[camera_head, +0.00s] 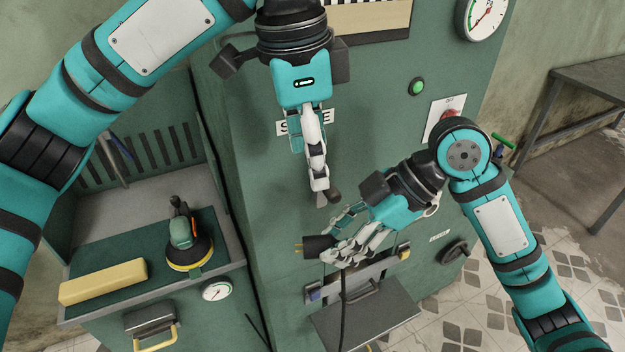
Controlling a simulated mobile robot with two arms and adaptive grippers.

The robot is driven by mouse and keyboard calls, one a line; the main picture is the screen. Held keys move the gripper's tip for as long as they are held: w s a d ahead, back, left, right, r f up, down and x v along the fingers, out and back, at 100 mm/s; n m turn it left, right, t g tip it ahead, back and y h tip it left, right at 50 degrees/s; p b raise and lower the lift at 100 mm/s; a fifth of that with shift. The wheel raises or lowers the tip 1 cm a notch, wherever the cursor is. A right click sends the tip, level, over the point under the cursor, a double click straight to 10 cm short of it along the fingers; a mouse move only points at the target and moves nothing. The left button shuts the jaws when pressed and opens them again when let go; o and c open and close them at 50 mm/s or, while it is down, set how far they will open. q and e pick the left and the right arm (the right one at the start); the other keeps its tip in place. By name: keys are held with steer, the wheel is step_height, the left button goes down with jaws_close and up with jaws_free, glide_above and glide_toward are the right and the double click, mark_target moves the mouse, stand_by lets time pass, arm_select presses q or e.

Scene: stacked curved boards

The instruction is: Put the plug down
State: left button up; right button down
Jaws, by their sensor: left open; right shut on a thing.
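The left gripper's fingers are seen nearly edge-on. Part of the plug is hidden by the right gripper's fingers.
A green bench (215,270) at left holds a sander (187,240) and a yellow block (103,281). The green cabinet (260,220) has a green button (416,87) and a gauge (484,14). A grey ledge (375,315) juts out below. A table (590,77) stands at right.

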arm_select(q)
steer(key=m+y, duration=0.1)
steer(key=y, duration=0.1)
glide_toward(312, 239)
steer(key=shift+g, duration=0.3)
steer(key=f, duration=1.1)
steer(key=shift+w+a, duration=0.15)
steer(key=shift+w, duration=0.05)
steer(key=shift+c, duration=0.4)
steer(key=c, duration=0.7)
steer(key=o, duration=0.8)
steer(key=shift+r, duration=0.1)
